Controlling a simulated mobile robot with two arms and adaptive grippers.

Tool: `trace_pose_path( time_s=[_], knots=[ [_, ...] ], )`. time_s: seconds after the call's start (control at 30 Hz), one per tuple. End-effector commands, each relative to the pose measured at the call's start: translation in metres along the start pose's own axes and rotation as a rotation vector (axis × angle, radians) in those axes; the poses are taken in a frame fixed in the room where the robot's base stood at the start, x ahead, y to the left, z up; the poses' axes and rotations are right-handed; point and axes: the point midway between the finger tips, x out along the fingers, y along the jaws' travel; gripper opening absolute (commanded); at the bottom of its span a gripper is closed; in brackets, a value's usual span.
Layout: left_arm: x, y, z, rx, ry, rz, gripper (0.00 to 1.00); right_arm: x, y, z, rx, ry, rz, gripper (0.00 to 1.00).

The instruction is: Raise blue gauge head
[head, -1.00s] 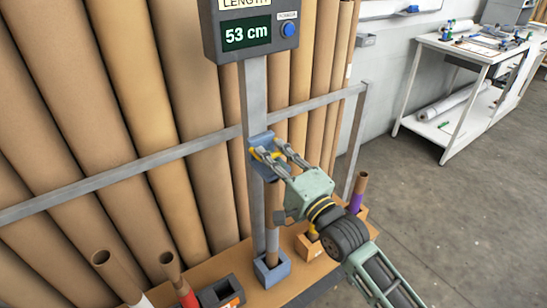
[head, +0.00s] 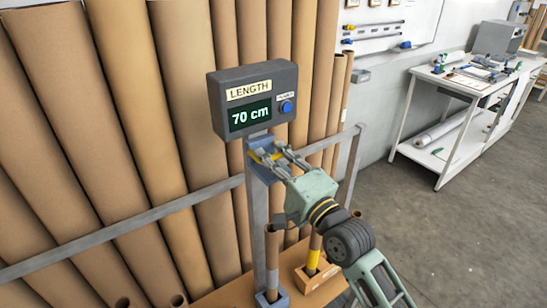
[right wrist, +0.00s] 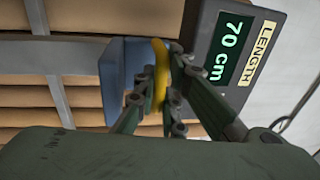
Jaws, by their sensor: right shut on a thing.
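The blue gauge head (head: 263,172) is on a grey upright post (head: 255,225), just under the dark display box (head: 252,100). The display reads 70 cm. My right gripper (head: 270,158) is shut on the yellow handle of the gauge head. In the right wrist view the fingers (right wrist: 160,85) close on the yellow handle (right wrist: 159,62), with the blue head (right wrist: 125,75) behind it. My left gripper is not in view.
Large brown rolls (head: 150,120) stand behind a grey rail (head: 120,230).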

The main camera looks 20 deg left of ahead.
Motion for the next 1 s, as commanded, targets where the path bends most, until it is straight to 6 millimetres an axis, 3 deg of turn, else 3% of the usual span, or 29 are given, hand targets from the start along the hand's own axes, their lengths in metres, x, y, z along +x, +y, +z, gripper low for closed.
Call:
trace_pose_path(
  time_s=[0.03, 0.2, 0.23, 0.33, 0.67, 0.77, 1.0],
  knots=[
    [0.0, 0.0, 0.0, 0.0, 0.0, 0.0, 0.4, 0.001, -0.008, -0.001, 0.001, 0.001, -0.017, 0.0],
    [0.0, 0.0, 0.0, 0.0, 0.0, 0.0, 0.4, 0.001, -0.009, -0.001, 0.0, 0.001, -0.02, 0.0],
    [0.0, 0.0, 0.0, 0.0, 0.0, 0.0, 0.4, 0.001, -0.01, -0.001, 0.0, 0.001, -0.02, 0.1],
    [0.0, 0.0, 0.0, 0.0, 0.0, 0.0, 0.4, 0.001, -0.01, -0.001, 0.0, 0.001, -0.021, 0.18],
    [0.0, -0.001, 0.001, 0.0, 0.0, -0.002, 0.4, -0.003, -0.006, -0.001, 0.0, 0.001, -0.014, 0.18],
    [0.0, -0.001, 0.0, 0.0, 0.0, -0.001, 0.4, -0.014, -0.005, -0.001, 0.0, 0.002, -0.013, 0.18],
    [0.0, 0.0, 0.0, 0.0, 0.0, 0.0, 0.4, -0.064, -0.004, -0.001, -0.001, 0.002, -0.011, 0.18]
  ],
)
